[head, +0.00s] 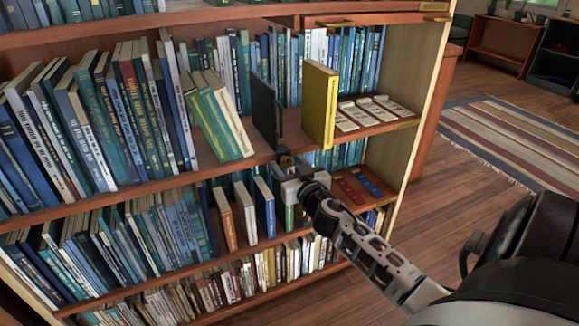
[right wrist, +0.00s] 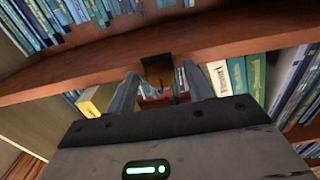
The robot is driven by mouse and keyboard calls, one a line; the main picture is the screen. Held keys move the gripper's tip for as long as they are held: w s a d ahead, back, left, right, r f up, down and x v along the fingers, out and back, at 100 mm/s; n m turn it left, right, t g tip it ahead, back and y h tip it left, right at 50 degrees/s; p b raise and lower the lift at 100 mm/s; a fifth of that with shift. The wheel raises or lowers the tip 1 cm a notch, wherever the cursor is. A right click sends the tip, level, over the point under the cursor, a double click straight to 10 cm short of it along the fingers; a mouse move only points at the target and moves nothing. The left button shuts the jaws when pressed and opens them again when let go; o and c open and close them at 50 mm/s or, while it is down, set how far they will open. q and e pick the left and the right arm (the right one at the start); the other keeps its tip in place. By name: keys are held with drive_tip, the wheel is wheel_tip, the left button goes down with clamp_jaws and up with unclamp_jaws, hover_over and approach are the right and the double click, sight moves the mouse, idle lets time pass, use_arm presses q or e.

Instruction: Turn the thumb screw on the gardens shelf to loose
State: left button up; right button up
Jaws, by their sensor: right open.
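The black bookend (head: 264,108) stands upright on the middle shelf (head: 180,182), left of a yellow book (head: 320,105). A small dark and brownish fitting (head: 284,158) sits at the shelf's front edge below the bookend. It looks like the clamp with the thumb screw, but the screw's own shape and setting are too small to tell. My right gripper (head: 292,170) is at that edge and partly hides it. In the right wrist view the fitting (right wrist: 158,71) lies between my two open fingers, with no grip on it visible. My left gripper is out of view.
Leaning green and cream books (head: 218,115) stand left of the bookend. White cards (head: 365,112) lie right of the yellow book. Books fill the shelf below, close under my gripper. The wooden floor (head: 455,220) is open to the right, with a striped rug (head: 510,135).

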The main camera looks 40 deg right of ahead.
drive_tip(key=c, duration=1)
drive_tip(key=shift+o, duration=0.2)
drive_tip(key=shift+n, duration=0.3)
drive_tip(key=n, duration=0.5)
drive_tip(key=shift+p, duration=0.3)
drive_tip(key=n, duration=0.4)
drive_tip(key=shift+n, duration=0.4)
drive_tip(key=n, duration=0.4)
drive_tip(key=shift+n+p, duration=0.3)
drive_tip(key=n, duration=0.4)
drive_tip(key=shift+n, duration=0.4)
